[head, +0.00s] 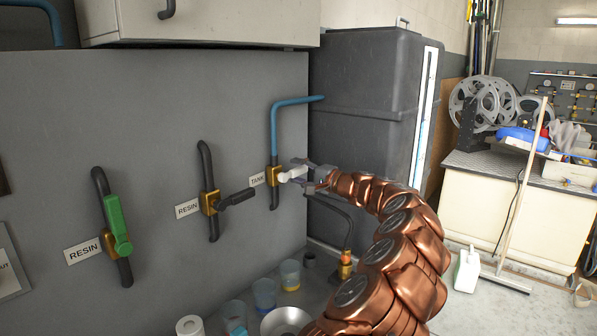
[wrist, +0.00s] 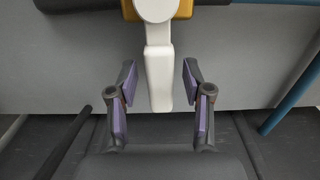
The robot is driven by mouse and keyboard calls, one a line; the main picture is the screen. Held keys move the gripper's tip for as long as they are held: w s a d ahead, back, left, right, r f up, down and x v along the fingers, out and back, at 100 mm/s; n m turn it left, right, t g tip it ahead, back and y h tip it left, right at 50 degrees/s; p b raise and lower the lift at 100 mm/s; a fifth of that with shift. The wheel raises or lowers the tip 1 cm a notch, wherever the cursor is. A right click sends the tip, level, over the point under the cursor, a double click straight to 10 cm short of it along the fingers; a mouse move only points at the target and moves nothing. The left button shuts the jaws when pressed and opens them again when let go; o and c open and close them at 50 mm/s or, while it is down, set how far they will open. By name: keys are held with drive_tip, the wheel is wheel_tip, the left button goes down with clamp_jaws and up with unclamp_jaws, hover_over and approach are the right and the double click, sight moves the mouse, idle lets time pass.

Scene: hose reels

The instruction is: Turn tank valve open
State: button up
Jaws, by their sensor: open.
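The tank valve is a brass body (head: 273,175) on a blue pipe, beside a label reading TANK (head: 257,179). Its white handle (head: 292,174) sticks out from the grey panel toward my gripper. In the wrist view the white handle (wrist: 158,75) hangs between my two fingers, with part of the brass body (wrist: 185,8) at the top. My gripper (head: 318,176) is open around the handle; in the wrist view (wrist: 158,100) a gap shows on each side of the handle, so the fingers do not appear to touch it.
Two valves labelled RESIN sit to the left, one with a green handle (head: 117,224), one with a black handle (head: 237,198). A dark tank (head: 365,110) stands behind my gripper. Cups (head: 264,292) and a metal bowl (head: 287,322) stand below the panel.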

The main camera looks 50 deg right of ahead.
drive_tip(key=shift+c, duration=0.3)
clamp_jaws()
idle(0.5)
